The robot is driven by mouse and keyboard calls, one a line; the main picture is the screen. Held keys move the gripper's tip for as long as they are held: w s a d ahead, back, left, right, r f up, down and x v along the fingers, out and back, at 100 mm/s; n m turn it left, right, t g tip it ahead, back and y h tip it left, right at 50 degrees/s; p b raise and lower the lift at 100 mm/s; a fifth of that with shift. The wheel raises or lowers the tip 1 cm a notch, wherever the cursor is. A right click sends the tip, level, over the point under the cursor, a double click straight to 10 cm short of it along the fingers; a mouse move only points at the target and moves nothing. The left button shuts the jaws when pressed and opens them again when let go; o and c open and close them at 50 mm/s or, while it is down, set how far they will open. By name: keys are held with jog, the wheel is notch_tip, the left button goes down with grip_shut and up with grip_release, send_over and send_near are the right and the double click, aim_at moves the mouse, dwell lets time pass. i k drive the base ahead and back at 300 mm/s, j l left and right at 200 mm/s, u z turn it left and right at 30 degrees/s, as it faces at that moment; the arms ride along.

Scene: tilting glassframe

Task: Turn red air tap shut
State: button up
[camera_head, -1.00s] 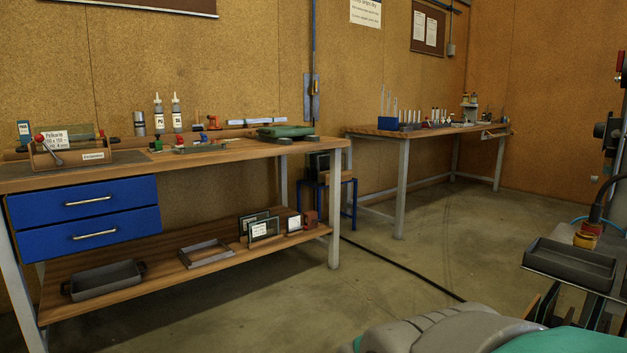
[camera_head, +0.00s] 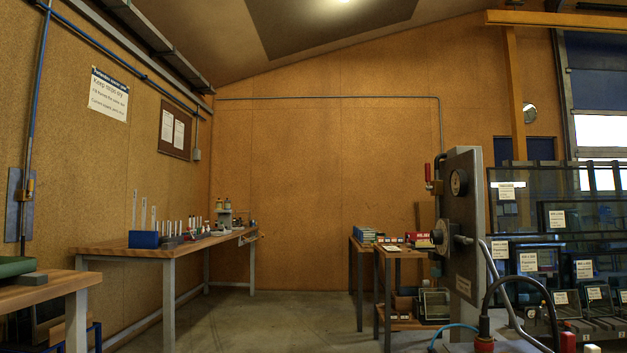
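A small red handle (camera_head: 428,172) stands upright at the left side of a grey upright machine panel (camera_head: 465,215), right of the middle of the view. It looks like the red air tap. It sits on dark pipework (camera_head: 438,184) near a round gauge (camera_head: 458,183). The handle is small here, and I cannot tell from it whether the tap is open or shut. My gripper is not in view.
A workbench (camera_head: 150,248) with small tools stands along the left wall, and a nearer bench corner (camera_head: 60,285) at lower left. A small table (camera_head: 390,250) stands left of the panel. Glass frames (camera_head: 560,240) fill the right. Floor (camera_head: 270,320) between is clear.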

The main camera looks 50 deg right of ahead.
aim_at(427, 166)
jog(key=z, duration=2.05)
jog(key=i+j+z, duration=0.1)
jog(key=i+j, duration=0.1)
jog(key=j, duration=0.1)
